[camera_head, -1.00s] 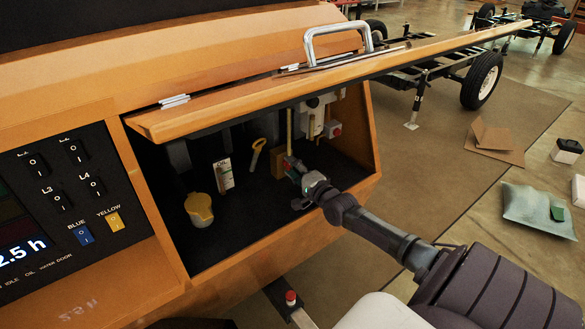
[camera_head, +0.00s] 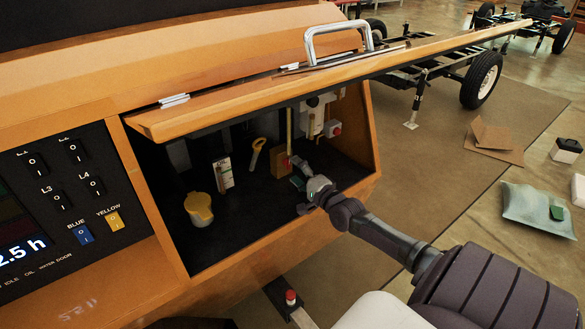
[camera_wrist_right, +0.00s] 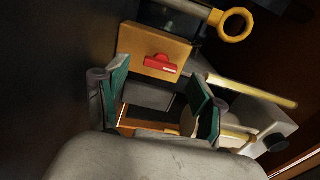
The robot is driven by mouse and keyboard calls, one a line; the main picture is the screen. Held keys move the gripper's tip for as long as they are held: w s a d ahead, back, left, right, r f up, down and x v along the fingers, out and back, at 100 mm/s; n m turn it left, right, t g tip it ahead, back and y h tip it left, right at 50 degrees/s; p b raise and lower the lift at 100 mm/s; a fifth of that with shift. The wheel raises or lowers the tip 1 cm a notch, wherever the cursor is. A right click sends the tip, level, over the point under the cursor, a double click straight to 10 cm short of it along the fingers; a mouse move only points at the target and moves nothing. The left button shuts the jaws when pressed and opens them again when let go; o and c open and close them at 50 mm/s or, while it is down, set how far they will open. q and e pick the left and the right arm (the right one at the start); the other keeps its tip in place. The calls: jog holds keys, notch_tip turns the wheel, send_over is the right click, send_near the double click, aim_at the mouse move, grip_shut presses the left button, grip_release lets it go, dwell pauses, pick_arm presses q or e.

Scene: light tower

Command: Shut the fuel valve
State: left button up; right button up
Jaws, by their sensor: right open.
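The fuel valve appears to be the short red handle (camera_wrist_right: 162,64) on an orange-brown block (camera_wrist_right: 140,45) inside the open compartment. In the head view the handle (camera_head: 287,161) is a small red spot on the block (camera_head: 279,163), beside an upright yellow pipe (camera_head: 289,128). In the wrist view the handle lies crosswise on the block face, slightly tilted. My right gripper (camera_head: 302,184) is in front of the block, apart from the handle. Its green-padded fingers are spread and empty in the wrist view (camera_wrist_right: 160,88). My left gripper is out of view.
The compartment also holds a yellow-capped filler (camera_head: 199,207), a yellow ring-handled dipstick (camera_head: 257,150), a white OIL bottle (camera_head: 223,172) and a white unit (camera_head: 317,115). The raised orange lid (camera_head: 230,98) hangs over the opening. A switch panel (camera_head: 65,200) lies left.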

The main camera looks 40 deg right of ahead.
jog(key=shift+s+a, duration=0.15)
jog(key=shift+s, duration=1.15)
jog(key=shift+s+a, duration=0.15)
jog(key=shift+s, duration=1.15)
